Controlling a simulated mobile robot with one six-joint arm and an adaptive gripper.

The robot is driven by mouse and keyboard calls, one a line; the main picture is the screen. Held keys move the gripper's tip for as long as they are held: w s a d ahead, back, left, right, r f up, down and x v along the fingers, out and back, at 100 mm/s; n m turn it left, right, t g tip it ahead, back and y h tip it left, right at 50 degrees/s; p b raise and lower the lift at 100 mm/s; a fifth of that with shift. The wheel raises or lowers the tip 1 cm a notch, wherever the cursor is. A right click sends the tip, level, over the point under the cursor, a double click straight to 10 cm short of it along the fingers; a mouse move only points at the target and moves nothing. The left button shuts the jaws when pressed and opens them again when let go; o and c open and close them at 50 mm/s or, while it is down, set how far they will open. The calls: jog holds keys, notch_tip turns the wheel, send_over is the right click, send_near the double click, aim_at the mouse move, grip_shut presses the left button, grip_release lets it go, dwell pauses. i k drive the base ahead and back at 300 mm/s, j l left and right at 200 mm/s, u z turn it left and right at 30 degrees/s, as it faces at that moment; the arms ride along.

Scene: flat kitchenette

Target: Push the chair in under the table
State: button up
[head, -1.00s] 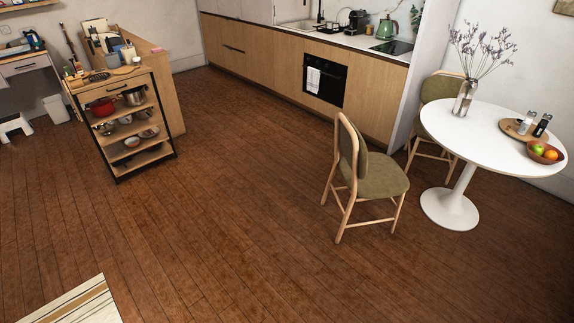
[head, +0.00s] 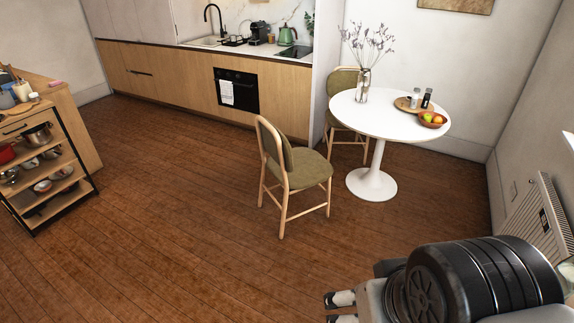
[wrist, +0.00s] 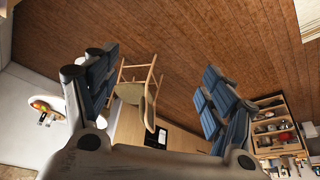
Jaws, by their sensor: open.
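A wooden chair with an olive-green seat and back (head: 303,168) stands on the floor left of the round white table (head: 378,120), pulled out from it. Its seat faces the table and a gap of floor shows between chair and table base. A second green chair (head: 343,82) stands behind the table, partly hidden by it. My gripper (head: 340,308) is at the bottom right in the head view, well short of the chair. In the wrist view my gripper (wrist: 162,85) is open and empty; the chair (wrist: 133,92) shows far off between its fingers, upside down.
The table bears a vase (head: 363,86), a wooden board (head: 408,104) and a fruit bowl (head: 432,121). A shelf trolley (head: 45,165) stands at left, kitchen cabinets (head: 185,88) at the back, a radiator (head: 540,215) at right. The floor before the chair is clear.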

aim_at(297, 170)
jog(key=i+j, duration=0.2)
jog(key=i, duration=0.25)
jog(key=i+j+z, duration=0.1)
jog(key=i, duration=0.35)
jog(key=i+j, duration=0.3)
jog(key=i, duration=0.2)
jog(key=i+j+z, duration=0.15)
jog(key=i, duration=0.3)
jog(key=i+j, duration=0.2)
jog(key=i, duration=0.25)
jog(key=i+j+z, duration=0.1)
jog(key=i, duration=0.3)
jog(key=i+j, duration=0.3)
jog(key=i, duration=0.15)
jog(key=i+j+z, duration=0.1)
jog(key=i, duration=0.35)
jog(key=i+l, duration=0.1)
